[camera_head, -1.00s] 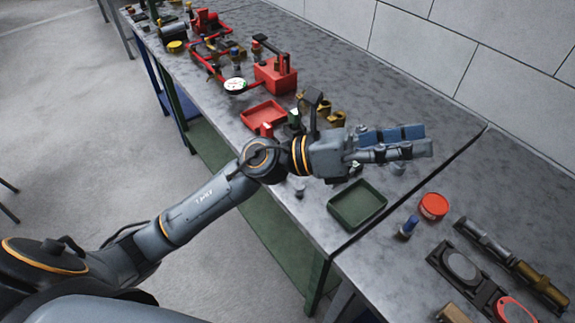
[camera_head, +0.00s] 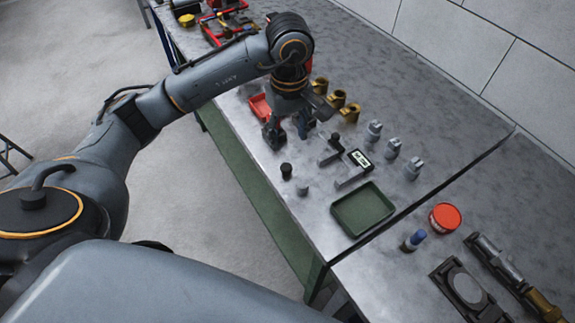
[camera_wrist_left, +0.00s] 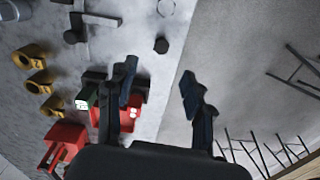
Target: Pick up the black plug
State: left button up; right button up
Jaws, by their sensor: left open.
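The black plug (camera_head: 286,170) is a small dark round-topped piece standing near the front edge of the grey table. It also shows in the left wrist view (camera_wrist_left: 161,45) as a dark round spot beyond the fingertips. My left gripper (camera_head: 290,130) points down over the table, behind the plug in the head view, and apart from it. In the left wrist view its two fingers (camera_wrist_left: 157,82) are spread with nothing between them. My right gripper is not in view.
A small grey cylinder (camera_head: 302,187) stands close to the plug. A green tray (camera_head: 362,209), a caliper-like gauge (camera_head: 358,160), grey fittings (camera_head: 393,148), brass fittings (camera_head: 336,99) and a red tray (camera_head: 260,107) are nearby. The table's front edge is close.

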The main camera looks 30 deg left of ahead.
pick_arm(q)
jog(key=p, duration=0.1)
send_over(286, 167)
jog(key=f, duration=0.6)
jog(key=shift+w+d+f, duration=0.1)
jog(key=shift+d+f, duration=0.05)
jog(key=shift+d, duration=0.1)
jog(key=f, duration=0.1)
jog(key=f+p, duration=0.1)
jog(key=f, duration=0.1)
jog(key=f+p, duration=0.1)
jog(key=shift+a+f, duration=0.25)
jog(key=shift+f, duration=0.4)
grip_shut()
